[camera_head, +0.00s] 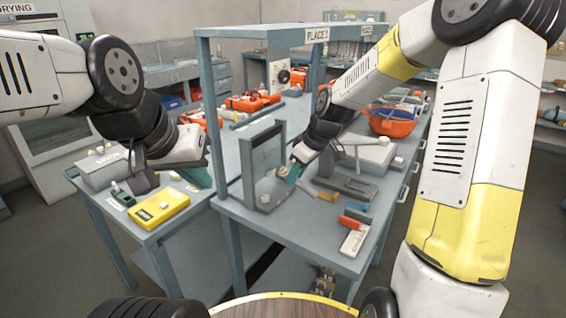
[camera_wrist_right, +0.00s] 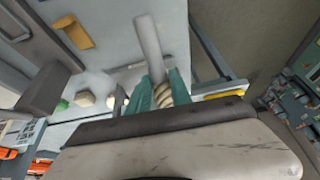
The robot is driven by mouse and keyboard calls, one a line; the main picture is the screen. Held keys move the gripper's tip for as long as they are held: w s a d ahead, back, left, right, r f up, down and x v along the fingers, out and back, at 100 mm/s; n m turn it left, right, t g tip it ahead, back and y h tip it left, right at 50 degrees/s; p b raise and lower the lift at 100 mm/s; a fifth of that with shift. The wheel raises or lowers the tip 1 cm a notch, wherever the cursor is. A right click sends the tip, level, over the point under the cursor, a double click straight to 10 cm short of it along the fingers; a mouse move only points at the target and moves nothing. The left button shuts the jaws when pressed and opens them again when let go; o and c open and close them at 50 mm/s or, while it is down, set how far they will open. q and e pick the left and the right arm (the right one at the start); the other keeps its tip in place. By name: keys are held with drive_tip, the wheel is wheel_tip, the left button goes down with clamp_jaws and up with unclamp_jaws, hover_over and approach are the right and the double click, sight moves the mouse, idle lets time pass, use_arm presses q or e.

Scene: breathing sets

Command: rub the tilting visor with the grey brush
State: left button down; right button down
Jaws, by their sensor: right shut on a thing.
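The tilting visor (camera_head: 264,150) looks like a clear panel in a grey upright frame on the middle bench, in the head view. My right gripper (camera_head: 294,173) is just right of the frame's lower part; whether anything touches the panel cannot be told. In the right wrist view, its teal fingers (camera_wrist_right: 160,92) are shut on a grey rod with a tan twisted part, which seems to be the grey brush (camera_wrist_right: 150,45). The brush is mostly hidden in the head view. My left gripper (camera_head: 198,177) is over the left table, its teal fingers seen edge-on.
A yellow device (camera_head: 159,208) and a grey box (camera_head: 103,168) are on the left table. Right of the visor are a grey stand (camera_head: 345,184), an orange-handled tool (camera_head: 355,217), a white block (camera_head: 352,242) and an orange bowl (camera_head: 390,124). The bench's front left is clear.

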drive_tip(key=w+a, duration=0.4)
drive_tip(key=a, duration=0.2)
drive_tip(key=shift+r, duration=0.4)
drive_tip(key=shift+w+a, duration=0.4)
drive_tip(key=shift+a, duration=0.2)
idle(0.6)
drive_tip(key=shift+w, duration=0.1)
drive_tip(key=w+d, duration=0.6)
drive_tip(key=w, duration=0.3)
drive_tip(key=shift+d, duration=0.25)
idle(0.6)
drive_tip(key=s+a, duration=0.6)
drive_tip(key=s, duration=0.3)
drive_tip(key=shift+s+a, duration=0.15)
drive_tip(key=shift+a, duration=0.05)
idle(0.9)
